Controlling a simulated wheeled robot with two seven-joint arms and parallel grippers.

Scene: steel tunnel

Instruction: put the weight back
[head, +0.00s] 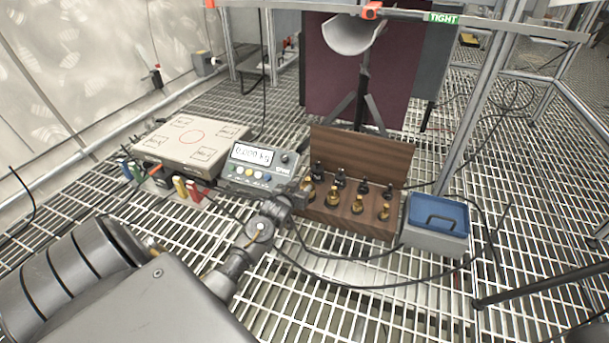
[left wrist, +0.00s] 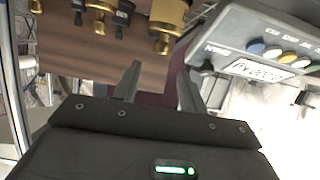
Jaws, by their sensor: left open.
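The wooden weight box (head: 345,222) stands open on the grating, its lid (head: 362,155) raised behind. Several brass weights (head: 333,196) and black weights (head: 340,178) stand upright in it. The left wrist view shows a large brass weight (left wrist: 168,22) close by, beyond the fingertips. My left gripper (head: 300,190) is at the box's left end, partly hiding that corner. In the left wrist view its two fingers (left wrist: 157,80) are apart with nothing between them. The scale platform (head: 192,137) with a red circle is empty. My right gripper is not in view.
The scale's display unit (head: 258,168) stands just left of the box and my gripper. A grey bin with a blue inside (head: 436,222) stands at the box's right. Cables cross the grating in front. A metal post (head: 478,110) rises behind the bin.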

